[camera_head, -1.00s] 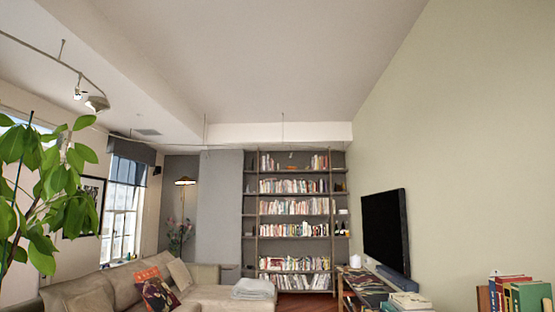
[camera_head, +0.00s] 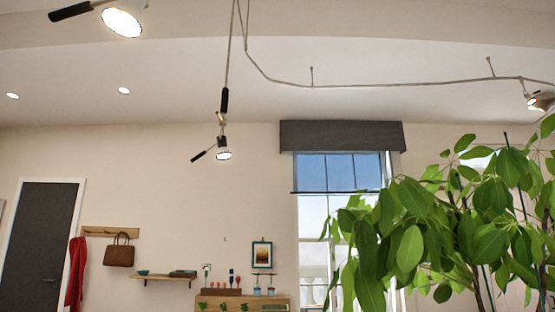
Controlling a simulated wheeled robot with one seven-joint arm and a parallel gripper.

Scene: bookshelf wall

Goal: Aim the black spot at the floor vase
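One spot (camera_head: 122,22) with a black handle hangs at the top left, its lit round face turned toward me. A second spot (camera_head: 224,155) hangs lower at centre, lit, with a black handle and a black piece on its cord above. A third spot (camera_head: 540,102) sits at the right edge, paler and lit. I cannot tell which one is the black spot. The floor vase is not in view now. My gripper is not in view.
A thin ceiling rail (camera_head: 380,85) runs across the upper right. A large leafy plant (camera_head: 410,245) fills the lower right before a window (camera_head: 340,175). A dark door (camera_head: 45,245), a handbag (camera_head: 119,252) and a wall shelf (camera_head: 165,277) are on the left.

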